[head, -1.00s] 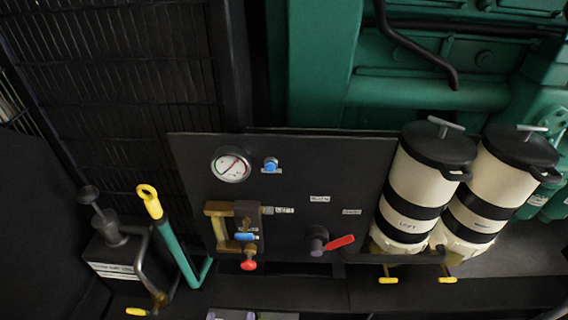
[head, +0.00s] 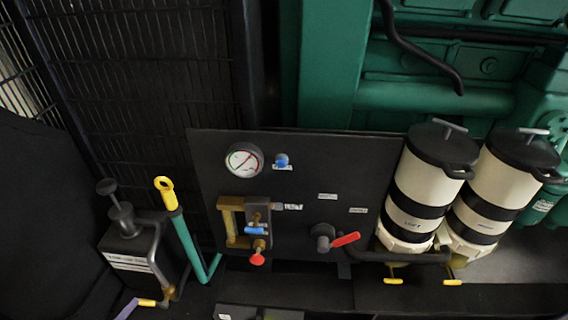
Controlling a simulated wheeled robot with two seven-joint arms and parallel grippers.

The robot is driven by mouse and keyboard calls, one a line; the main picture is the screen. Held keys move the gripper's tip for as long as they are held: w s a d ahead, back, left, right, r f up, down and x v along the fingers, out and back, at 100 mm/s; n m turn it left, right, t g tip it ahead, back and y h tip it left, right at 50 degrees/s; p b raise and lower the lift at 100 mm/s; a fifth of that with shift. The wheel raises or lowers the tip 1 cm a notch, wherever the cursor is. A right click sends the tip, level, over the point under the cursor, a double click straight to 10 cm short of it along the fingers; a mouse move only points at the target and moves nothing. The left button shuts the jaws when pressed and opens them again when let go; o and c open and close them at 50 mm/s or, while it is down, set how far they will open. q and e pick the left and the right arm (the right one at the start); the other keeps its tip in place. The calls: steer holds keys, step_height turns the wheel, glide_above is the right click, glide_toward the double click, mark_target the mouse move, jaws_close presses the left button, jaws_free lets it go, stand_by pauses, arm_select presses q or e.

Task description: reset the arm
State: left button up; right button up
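Neither of my grippers can be made out in the head view. A small grey-purple bar (head: 127,309) shows at the bottom left edge, against a yellow-tipped lever (head: 147,302); I cannot tell what it belongs to. A black panel (head: 300,180) carries a round gauge (head: 244,160), a blue knob (head: 282,160), a brass fitting with a blue lever (head: 254,230) and a red knob (head: 257,259), and a valve with a red handle (head: 345,240).
Two cream-and-black canisters (head: 424,185) (head: 490,190) stand at the right, with yellow levers (head: 393,281) below. A black pump unit (head: 140,250) and a teal lever with a yellow ring (head: 184,238) stand at the left. Green machinery (head: 430,95) and a dark mesh wall (head: 140,90) lie behind.

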arm_select(q)
steer(key=s+a+f+n+g+y, duration=0.1)
steer(key=s+a+f+g+y, duration=0.3)
steer(key=f, duration=0.3)
steer(key=s+a+f+n+g+y, duration=0.1)
steer(key=s+a+f+g+y, duration=0.1)
steer(key=s+a+f+g, duration=0.3)
steer(key=s+a+f+g+y, duration=0.3)
steer(key=s+a+f+g, duration=0.15)
steer(key=s+a, duration=0.55)
steer(key=s+d+f+n+h+b, duration=0.1)
steer(key=s+d+f, duration=0.1)
steer(key=d, duration=0.7)
steer(key=s+d+f+n+g+h+b, duration=0.1)
steer(key=s+d+f, duration=0.1)
steer(key=d+f, duration=0.3)
steer(key=s+d+f+n+g+h+b, duration=0.1)
steer(key=d+f, duration=0.3)
steer(key=d, duration=1)
steer(key=shift+s+h, duration=0.6)
steer(key=shift+s, duration=0.2)
